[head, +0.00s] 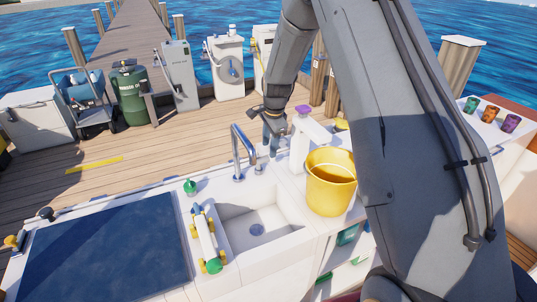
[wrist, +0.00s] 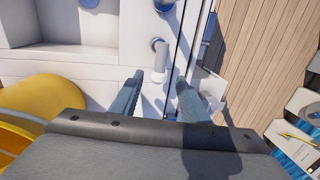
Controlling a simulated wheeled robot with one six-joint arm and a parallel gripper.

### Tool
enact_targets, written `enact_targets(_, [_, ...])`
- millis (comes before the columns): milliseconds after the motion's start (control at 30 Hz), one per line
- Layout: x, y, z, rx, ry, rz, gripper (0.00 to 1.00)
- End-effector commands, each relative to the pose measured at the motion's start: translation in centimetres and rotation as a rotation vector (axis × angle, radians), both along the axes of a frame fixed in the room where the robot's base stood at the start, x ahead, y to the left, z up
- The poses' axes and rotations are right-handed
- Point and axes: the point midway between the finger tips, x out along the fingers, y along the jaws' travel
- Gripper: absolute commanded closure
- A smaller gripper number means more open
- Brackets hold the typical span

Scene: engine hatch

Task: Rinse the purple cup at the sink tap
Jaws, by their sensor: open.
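The purple cup (head: 510,124) stands upright on a white ledge at the far right of the head view, far from my gripper. The sink (head: 255,222) is an empty basin in the white counter, with a curved chrome tap (head: 238,152) at its back edge. My gripper (head: 271,138) is open and points down just behind the counter's back edge, right of the tap. In the wrist view my gripper (wrist: 159,88) has its two fingers apart, with a small pale fitting (wrist: 159,62) showing between and beyond them. Contact with it cannot be told.
A green cup (head: 471,105) and an orange cup (head: 490,114) stand beside the purple cup.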

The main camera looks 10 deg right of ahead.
Motion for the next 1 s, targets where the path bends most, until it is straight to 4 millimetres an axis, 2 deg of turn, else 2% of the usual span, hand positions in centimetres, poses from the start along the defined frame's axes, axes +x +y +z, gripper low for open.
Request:
enact_targets(200, [0.4,0.1,-3.1,0.000,0.004,0.002,0.58])
enact_targets(400, [0.9,0.2,-5.0,-0.001,0.002,0.003,0.58])
enact_targets(567, [1.0,0.2,-5.7,-0.001,0.002,0.003,0.58])
enact_targets(833, [1.0,0.2,-5.7,-0.001,0.001,0.003,0.58])
enact_targets(1000, [1.0,0.2,-5.7,-0.001,0.001,0.003,0.87])
